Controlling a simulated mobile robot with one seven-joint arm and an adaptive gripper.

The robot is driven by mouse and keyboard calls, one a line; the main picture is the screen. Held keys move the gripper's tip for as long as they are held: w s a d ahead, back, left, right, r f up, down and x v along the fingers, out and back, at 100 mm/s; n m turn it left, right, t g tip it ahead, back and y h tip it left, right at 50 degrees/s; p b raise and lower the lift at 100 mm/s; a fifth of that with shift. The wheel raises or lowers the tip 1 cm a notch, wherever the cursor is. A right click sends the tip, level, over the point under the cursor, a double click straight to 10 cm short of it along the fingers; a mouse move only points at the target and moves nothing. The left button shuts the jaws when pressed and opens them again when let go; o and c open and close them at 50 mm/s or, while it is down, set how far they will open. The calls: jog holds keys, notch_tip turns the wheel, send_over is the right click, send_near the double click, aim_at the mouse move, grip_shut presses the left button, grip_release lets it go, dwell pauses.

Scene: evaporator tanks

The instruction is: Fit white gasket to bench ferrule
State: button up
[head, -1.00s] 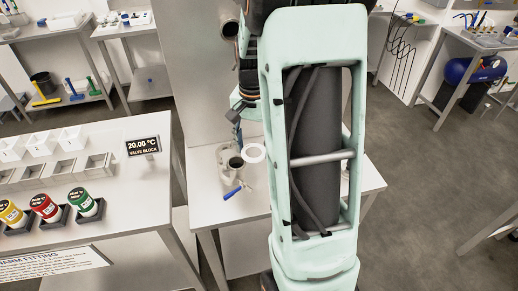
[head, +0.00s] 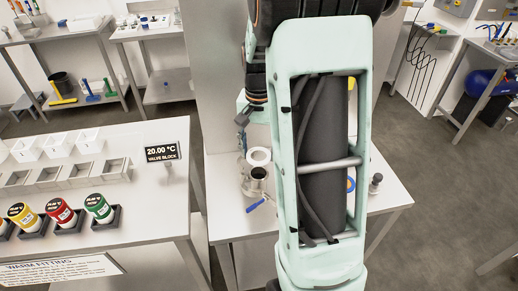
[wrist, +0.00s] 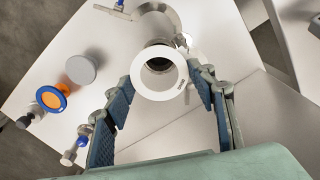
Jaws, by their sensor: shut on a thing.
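The white gasket (wrist: 160,93) is a flat ring in the wrist view, held between the two finger pads of my gripper (wrist: 163,84). The bench ferrule (wrist: 155,27) is a grey metal pipe end that shows behind the gasket and through its hole. In the head view the gasket (head: 249,157) appears just above the dark-mouthed ferrule (head: 257,174). The gasket hides part of the ferrule, and I cannot tell whether they touch. My arm hides most of my gripper in the head view.
A blue-handled clamp (head: 257,204) lies in front of the ferrule on the white bench (head: 233,228). An orange and blue disc (wrist: 75,98) and a grey disc (wrist: 81,69) stand left in the wrist view. The counter with coloured pots (head: 99,208) is at left.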

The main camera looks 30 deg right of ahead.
aim_at(259, 172)
jog(key=shift+f+b, duration=1.9)
jog(key=shift+f, duration=0.9)
jog(key=shift+f+b, duration=0.6)
jog(key=shift+f, duration=0.4)
jog(key=o, duration=0.8)
jog(key=shift+r, duration=0.1)
jog(key=shift+r+p, duration=2.3)
jog(key=shift+r, duration=0.7)
